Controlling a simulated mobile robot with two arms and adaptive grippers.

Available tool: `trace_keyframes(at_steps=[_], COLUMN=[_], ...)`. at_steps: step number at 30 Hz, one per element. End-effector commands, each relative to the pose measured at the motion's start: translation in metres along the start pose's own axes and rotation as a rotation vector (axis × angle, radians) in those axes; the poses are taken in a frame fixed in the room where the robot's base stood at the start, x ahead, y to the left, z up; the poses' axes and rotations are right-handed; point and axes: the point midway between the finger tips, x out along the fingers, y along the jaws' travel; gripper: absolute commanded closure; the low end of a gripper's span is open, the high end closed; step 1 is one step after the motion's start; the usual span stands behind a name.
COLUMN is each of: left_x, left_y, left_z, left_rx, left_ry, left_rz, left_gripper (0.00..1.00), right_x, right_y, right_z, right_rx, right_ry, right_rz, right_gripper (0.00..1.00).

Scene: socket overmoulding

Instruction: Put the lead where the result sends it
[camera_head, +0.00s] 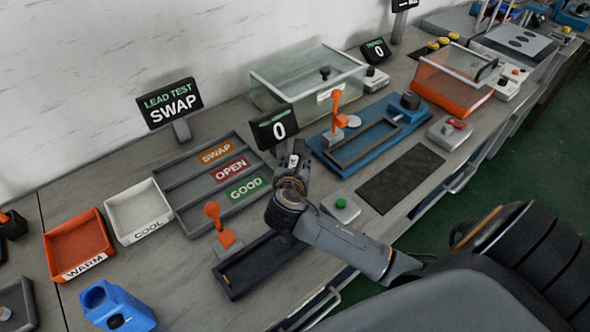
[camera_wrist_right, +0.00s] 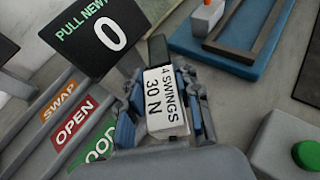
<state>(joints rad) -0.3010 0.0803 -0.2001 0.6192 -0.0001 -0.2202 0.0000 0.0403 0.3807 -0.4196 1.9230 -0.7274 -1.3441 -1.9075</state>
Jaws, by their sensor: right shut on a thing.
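The lead test sign (camera_head: 169,104) reads SWAP. A grey tray (camera_head: 172,190) has three lanes labelled SWAP (camera_head: 216,152), OPEN (camera_head: 230,170) and GOOD (camera_head: 246,188). My right gripper (camera_head: 292,168) is just right of this tray. In the right wrist view its fingers (camera_wrist_right: 163,112) are shut on a white block (camera_wrist_right: 166,102) labelled "4 SWINGS 30 N". A dark grey piece (camera_wrist_right: 157,50) shows beyond the block. I cannot tell whether the block belongs to the lead. No cord is clearly visible. My left gripper does not show.
A pull display (camera_head: 273,128) reading 0 stands close behind my right gripper. A black fixture (camera_head: 262,262) with an orange lever lies in front. A green button (camera_head: 341,203), blue fixture (camera_head: 372,138) and dark mat (camera_head: 400,178) are right. WARM (camera_head: 80,247) and COOL (camera_head: 138,211) bins stand left.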

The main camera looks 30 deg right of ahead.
Motion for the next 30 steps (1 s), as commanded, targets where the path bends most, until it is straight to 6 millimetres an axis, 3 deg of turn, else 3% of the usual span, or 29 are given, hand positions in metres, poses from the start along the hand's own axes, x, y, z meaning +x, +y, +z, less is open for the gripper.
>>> trace_keyframes(at_steps=[9,20,21,24,30], left_x=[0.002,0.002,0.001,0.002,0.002], left_y=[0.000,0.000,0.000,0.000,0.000], left_z=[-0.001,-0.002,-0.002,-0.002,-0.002], left_rx=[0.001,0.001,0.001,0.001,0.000], left_ry=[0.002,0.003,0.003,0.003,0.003], left_rz=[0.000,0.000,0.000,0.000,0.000], left_gripper=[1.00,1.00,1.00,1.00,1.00], right_x=[0.017,0.018,0.019,0.018,0.018], right_y=[0.004,0.004,0.004,0.004,0.004], right_z=[-0.032,-0.035,-0.036,-0.036,-0.036], right_rx=[-0.002,-0.002,-0.002,-0.002,-0.002], right_ry=[0.002,0.001,0.002,0.002,0.002], right_rz=[0.000,0.000,-0.001,0.000,0.000], right_gripper=[1.00,1.00,0.65,0.44,0.44])
